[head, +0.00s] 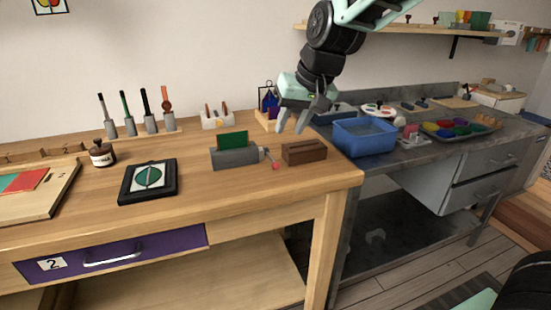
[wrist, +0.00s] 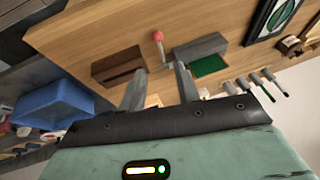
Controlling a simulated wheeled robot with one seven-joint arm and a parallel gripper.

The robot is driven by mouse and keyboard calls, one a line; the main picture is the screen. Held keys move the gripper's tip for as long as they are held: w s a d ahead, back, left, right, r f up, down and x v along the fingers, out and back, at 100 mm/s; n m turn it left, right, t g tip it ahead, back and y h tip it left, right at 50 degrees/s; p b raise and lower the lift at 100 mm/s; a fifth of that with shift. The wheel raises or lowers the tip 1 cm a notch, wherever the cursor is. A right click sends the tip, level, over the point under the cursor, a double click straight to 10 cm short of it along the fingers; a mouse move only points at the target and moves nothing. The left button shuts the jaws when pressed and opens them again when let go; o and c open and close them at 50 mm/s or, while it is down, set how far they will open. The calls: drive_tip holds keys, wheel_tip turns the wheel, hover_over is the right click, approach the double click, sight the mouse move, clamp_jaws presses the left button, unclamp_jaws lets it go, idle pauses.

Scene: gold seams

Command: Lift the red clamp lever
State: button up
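The red clamp lever shows as a red ball (head: 275,166) on a short grey arm at the right end of the grey clamp (head: 236,158). The clamp stands on the wooden bench with a green panel (head: 232,141) upright in it. In the wrist view the red ball (wrist: 158,35) tops the lever, beside the grey clamp (wrist: 203,48). My gripper (head: 291,130) hangs above and behind the lever, apart from it. In the wrist view its two fingers (wrist: 159,75) are spread with nothing between them.
A brown slotted wooden block (head: 304,153) stands just right of the lever. A blue tub (head: 364,138) is on the grey counter farther right. A framed green picture (head: 149,180) lies to the left. Tools (head: 148,112) stand in a rack at the back.

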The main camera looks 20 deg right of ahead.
sight(274, 162)
drive_tip(key=b+x, duration=0.1)
drive_tip(key=x, duration=1)
drive_tip(key=shift+f+b, duration=0.1)
drive_tip(key=shift+b, duration=0.2)
clamp_jaws()
drive_tip(key=shift+s, duration=0.1)
